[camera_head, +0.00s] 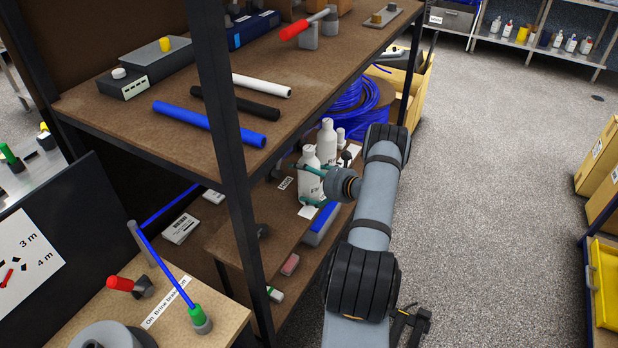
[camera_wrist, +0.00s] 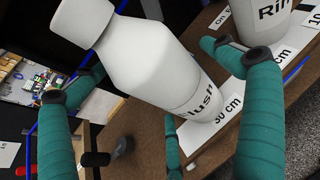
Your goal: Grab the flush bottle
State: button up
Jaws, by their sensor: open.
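The flush bottle (camera_wrist: 145,60) is white with a dark-print label ending in "lush", partly cut off at the top of the wrist view. It stands on the lower shelf in the head view (camera_head: 309,176). My gripper (camera_wrist: 155,90) is open, with teal fingers on either side of the bottle; I cannot tell whether they touch it. In the head view my gripper (camera_head: 314,185) reaches in from the right at the bottle's height. A second white bottle, labelled "Rin...", stands just beyond it (camera_head: 327,138) and shows at the upper right of the wrist view (camera_wrist: 250,22).
The upper shelf (camera_head: 150,130) overhangs the bottles, and a dark post (camera_head: 225,120) stands to their left. A reel of blue tubing (camera_head: 355,100) sits behind. A blue-and-grey box (camera_head: 322,222) lies below. The floor aisle (camera_head: 480,200) on the right is clear.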

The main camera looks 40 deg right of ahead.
jog(key=shift+c, duration=0.9)
jog(key=shift+w, duration=0.1)
jog(key=c, duration=1.6)
